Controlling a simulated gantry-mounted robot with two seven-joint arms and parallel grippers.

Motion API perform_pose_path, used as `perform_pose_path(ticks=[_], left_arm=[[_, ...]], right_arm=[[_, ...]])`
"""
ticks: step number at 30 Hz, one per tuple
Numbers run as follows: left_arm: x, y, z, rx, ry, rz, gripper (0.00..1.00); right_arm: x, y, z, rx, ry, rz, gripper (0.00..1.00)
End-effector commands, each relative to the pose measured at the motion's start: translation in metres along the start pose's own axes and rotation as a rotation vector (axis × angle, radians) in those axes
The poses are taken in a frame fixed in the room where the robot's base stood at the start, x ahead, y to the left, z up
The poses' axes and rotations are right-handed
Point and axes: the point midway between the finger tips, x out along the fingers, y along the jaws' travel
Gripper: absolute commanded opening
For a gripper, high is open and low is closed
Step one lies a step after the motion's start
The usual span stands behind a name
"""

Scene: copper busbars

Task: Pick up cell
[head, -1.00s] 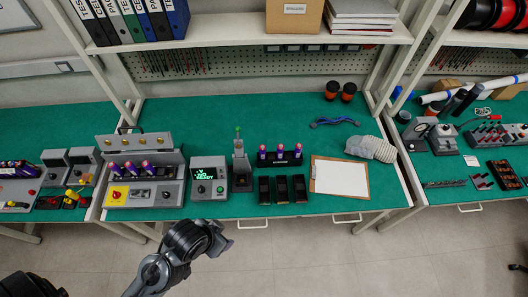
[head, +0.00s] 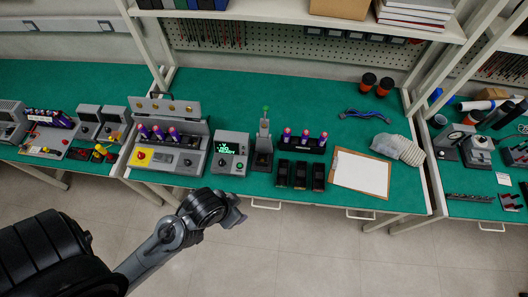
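Several purple cells with pinkish-orange tops are in view. Some stand in a black rack (head: 302,148) at the middle of the green bench, including the cell (head: 305,137) in its centre. Others, such as one purple cell (head: 159,133), sit tilted in the grey tester (head: 172,165) on the left. My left gripper (head: 236,212) is at the bench's front edge, below the grey box with the green display (head: 231,150), apart from all the cells. Its fingers are too small and turned to read. My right gripper is out of view.
Black open bins (head: 300,175) stand in front of the rack. A grey press-like stand (head: 263,150) is left of them. A clipboard (head: 360,173) lies to the right, with a whitish ribbed object (head: 398,149) beyond it. The bench between rack and back wall is mostly clear.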

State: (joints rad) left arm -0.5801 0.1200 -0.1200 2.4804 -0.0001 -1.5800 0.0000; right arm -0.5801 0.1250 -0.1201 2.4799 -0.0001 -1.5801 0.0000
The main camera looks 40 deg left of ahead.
Motion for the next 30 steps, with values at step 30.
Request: perform_pose_path(ticks=[30], left_arm=[[0.0001, 0.0000, 0.0001, 0.000, 0.000, 0.000, 0.63]], right_arm=[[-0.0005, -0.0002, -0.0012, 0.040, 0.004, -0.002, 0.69]])
